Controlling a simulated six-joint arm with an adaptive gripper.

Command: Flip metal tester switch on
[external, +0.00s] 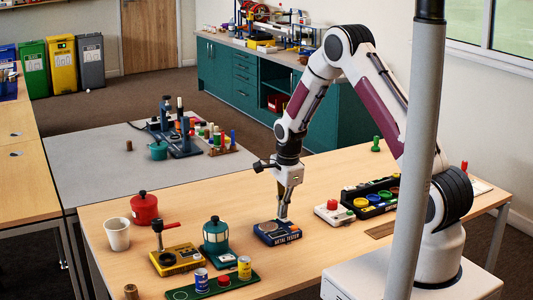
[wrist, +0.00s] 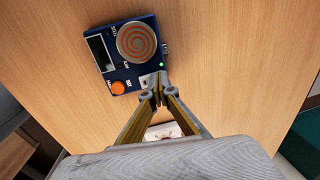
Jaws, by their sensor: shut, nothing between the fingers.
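The metal tester (external: 277,236) is a dark blue box with light lettering on its front, standing on the wooden table. In the wrist view the tester (wrist: 122,55) shows a round plate with a copper spiral, a dark window, an orange knob and a small green light that looks lit. My gripper (external: 283,215) points down at the tester's top. Its fingers are shut and empty. In the wrist view the fingertips (wrist: 155,92) are at the tester's near edge, beside a small pale part. They partly hide that spot, so the switch and its position cannot be made out clearly.
Right of the tester is a white box with a red button (external: 333,211) and a black tray of coloured pieces (external: 370,197). Bare table lies behind the tester.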

